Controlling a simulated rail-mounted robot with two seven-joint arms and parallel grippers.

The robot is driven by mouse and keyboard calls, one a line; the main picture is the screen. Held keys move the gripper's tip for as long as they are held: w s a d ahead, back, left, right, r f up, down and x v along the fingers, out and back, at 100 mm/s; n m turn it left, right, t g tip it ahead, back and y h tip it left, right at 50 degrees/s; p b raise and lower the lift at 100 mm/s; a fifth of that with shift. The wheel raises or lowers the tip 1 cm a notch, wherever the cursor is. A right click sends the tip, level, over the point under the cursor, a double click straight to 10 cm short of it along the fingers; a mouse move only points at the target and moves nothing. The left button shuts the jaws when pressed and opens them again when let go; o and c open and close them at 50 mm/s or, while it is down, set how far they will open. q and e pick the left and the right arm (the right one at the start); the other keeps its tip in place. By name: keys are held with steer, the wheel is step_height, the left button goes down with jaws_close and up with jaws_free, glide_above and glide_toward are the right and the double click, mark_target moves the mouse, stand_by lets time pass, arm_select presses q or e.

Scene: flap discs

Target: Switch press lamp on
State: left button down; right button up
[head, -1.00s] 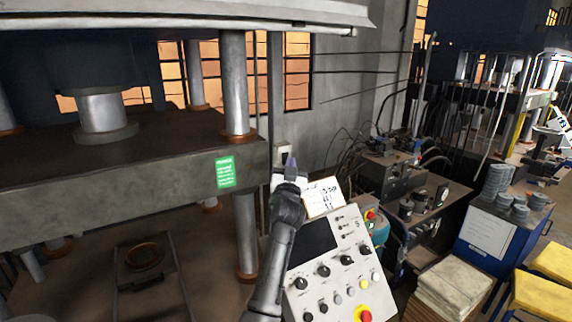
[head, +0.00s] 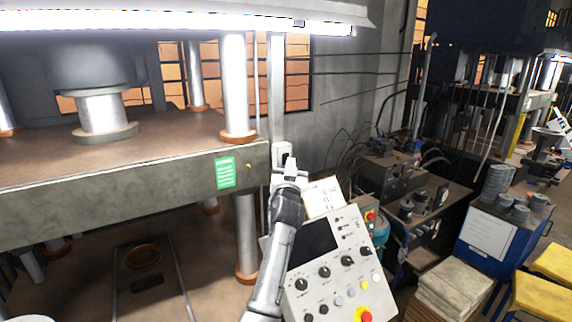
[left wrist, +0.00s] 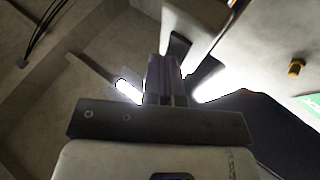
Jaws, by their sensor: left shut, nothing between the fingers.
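The press lamp (head: 190,27) is a long tube under the upper edge of the press, and it glows white. A small pale switch box (head: 282,149) is on the grey post beside the press, partly hidden by my left gripper (head: 290,165). The gripper is shut and empty, pointing up at the box; I cannot tell whether it touches it. In the left wrist view its closed fingers (left wrist: 162,65) point up, with bright light behind them.
A control panel (head: 325,268) with knobs and a red button stands just right of my left arm. The press bed (head: 120,210) with a green label (head: 225,173) is to the left. A cluttered bench and a blue cabinet (head: 490,235) stand at right.

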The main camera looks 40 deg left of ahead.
arm_select(q)
steer(key=shift+s+d, duration=0.1)
steer(key=shift+d, duration=0.35)
steer(key=shift+s+d+r, duration=0.1)
steer(key=shift+s+d, duration=0.15)
steer(key=shift+d, duration=0.55)
steer(key=shift+s+d+r, duration=0.15)
steer(key=shift+s+d, duration=0.15)
steer(key=shift+d, duration=0.5)
steer(key=shift+s+d+r, duration=0.1)
steer(key=shift+s+d, duration=0.15)
steer(key=shift+d, duration=0.55)
